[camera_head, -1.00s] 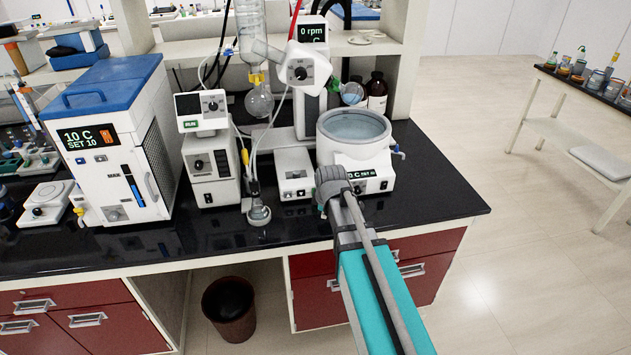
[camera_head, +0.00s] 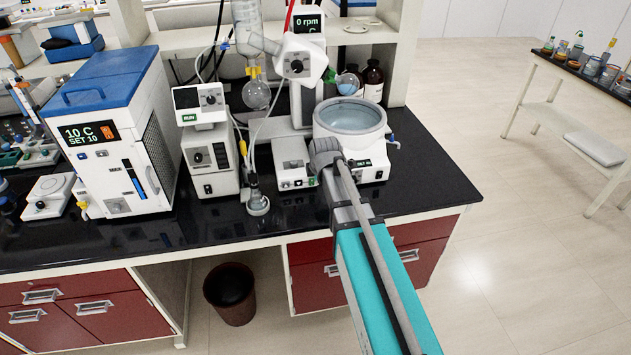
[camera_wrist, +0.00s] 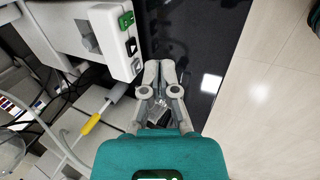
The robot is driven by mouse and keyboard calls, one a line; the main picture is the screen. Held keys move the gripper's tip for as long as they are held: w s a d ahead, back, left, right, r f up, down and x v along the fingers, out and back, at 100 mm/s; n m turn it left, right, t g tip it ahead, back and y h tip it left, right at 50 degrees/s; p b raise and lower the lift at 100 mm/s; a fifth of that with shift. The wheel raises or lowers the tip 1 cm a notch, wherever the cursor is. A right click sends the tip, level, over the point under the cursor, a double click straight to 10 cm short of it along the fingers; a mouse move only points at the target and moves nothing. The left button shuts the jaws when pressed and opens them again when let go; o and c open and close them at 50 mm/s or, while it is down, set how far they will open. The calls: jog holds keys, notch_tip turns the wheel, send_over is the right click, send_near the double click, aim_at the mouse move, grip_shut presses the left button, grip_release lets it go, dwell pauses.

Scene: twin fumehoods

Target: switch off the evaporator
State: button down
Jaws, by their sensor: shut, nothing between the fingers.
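The rotary evaporator shows a 0 rpm display (camera_head: 309,23), a grey-white drive head with a knob (camera_head: 299,57), a low white base box (camera_head: 293,165) and a round water-filled bath (camera_head: 350,115). In the wrist view, a white housing (camera_wrist: 108,28) carries a green label (camera_wrist: 126,20) and dark switches (camera_wrist: 132,46). I cannot tell for certain which unit that housing belongs to. My gripper (camera_wrist: 160,66) is shut and empty, with its fingertips close beside the housing's lower end. Whether they touch it is unclear. In the head view my own wrist hides the fingers and part of the bath's front.
A chiller (camera_head: 112,135) and a white pump unit (camera_head: 211,160) stand to the left. A tube with a yellow fitting (camera_wrist: 92,124) and cables lie near the gripper. The black counter (camera_head: 420,185) is clear at the right. A bin (camera_head: 230,293) stands below.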

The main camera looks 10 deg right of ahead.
aim_at(312, 182)
jog(key=shift+b+x, duration=4.5)
jog(key=shift+x, duration=0.55)
jog(key=shift+w+r+p, duration=0.2)
jog(key=shift+w, duration=0.75)
jog(key=shift+w+r+p, duration=0.2)
jog(key=shift+w, duration=0.75)
